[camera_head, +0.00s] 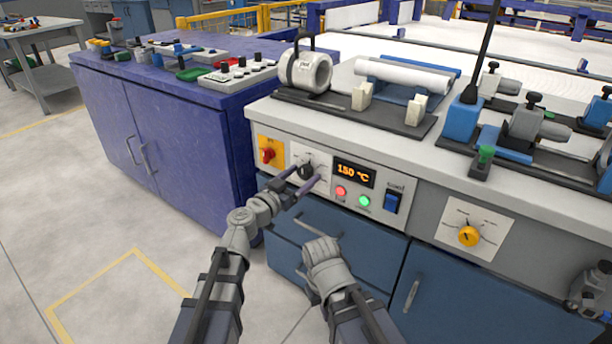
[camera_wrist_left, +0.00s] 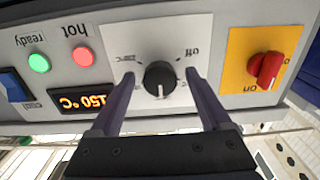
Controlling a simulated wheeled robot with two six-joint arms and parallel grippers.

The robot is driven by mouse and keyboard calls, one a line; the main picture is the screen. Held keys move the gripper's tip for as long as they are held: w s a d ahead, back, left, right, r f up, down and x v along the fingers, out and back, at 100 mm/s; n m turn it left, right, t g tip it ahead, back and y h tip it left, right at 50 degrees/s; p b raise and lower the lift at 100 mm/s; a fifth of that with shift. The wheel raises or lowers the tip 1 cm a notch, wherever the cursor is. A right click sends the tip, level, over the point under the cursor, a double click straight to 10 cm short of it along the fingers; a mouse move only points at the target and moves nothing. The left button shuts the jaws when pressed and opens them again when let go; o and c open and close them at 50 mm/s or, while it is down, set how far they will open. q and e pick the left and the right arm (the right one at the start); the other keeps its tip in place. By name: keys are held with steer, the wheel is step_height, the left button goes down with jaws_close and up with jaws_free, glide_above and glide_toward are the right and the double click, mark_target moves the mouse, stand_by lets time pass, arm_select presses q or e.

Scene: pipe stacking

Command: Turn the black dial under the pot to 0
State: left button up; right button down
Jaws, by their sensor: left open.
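The black dial (camera_head: 305,172) sits on a white plate on the bench's front panel. In the left wrist view, which shows the panel upside down, the dial (camera_wrist_left: 160,75) has its white mark pointing toward the picture's bottom. An "off" label (camera_wrist_left: 192,52) is at its upper right; other labels are too small to read. My left gripper (camera_head: 306,173) is open, with one finger on each side of the dial; in the wrist view the gripper (camera_wrist_left: 160,78) shows gaps between both fingers and the dial. My right arm is low in front of the drawers; its gripper does not show.
A red switch (camera_head: 268,155) on yellow is left of the dial. An orange display (camera_head: 354,173) reads 150 °C, with red and green lamps and a blue switch nearby. A white cylindrical body (camera_head: 306,71) stands on the bench above. A yellow dial (camera_head: 468,236) is farther right.

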arm_select(q)
steer(key=shift+c, duration=0.3)
jaws_close()
stand_by(0.4)
steer(key=n, duration=0.5)
steer(key=shift+n, duration=0.4)
steer(key=n, duration=0.6)
steer(key=shift+r, duration=0.1)
steer(key=n, duration=0.6)
steer(key=shift+n, duration=0.4)
steer(key=n, duration=0.5)
steer(key=shift+r, duration=0.1)
steer(key=shift+n, duration=0.3)
